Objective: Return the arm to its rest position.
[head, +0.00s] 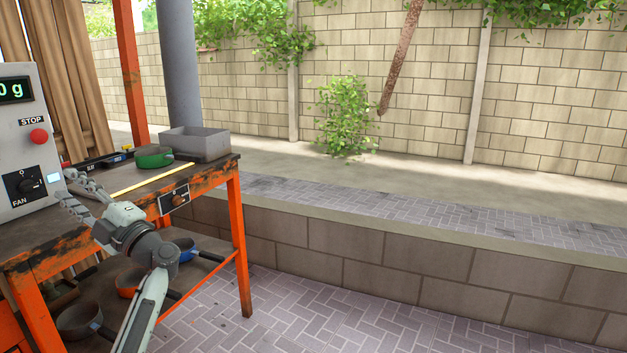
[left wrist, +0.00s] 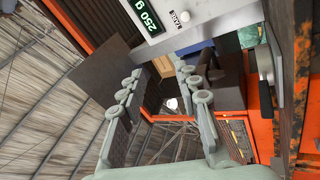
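My left gripper (head: 65,186) is at the front edge of the orange workbench (head: 240,240), beside the grey control box (head: 18,140). Its arm comes up from the bottom left of the head view. In the left wrist view, the two pale fingers of my left gripper (left wrist: 160,69) stand apart with nothing held between them. My right arm and gripper are not in either view.
Pans, one blue (head: 184,248), are on the lower shelf. Paving to the right is clear.

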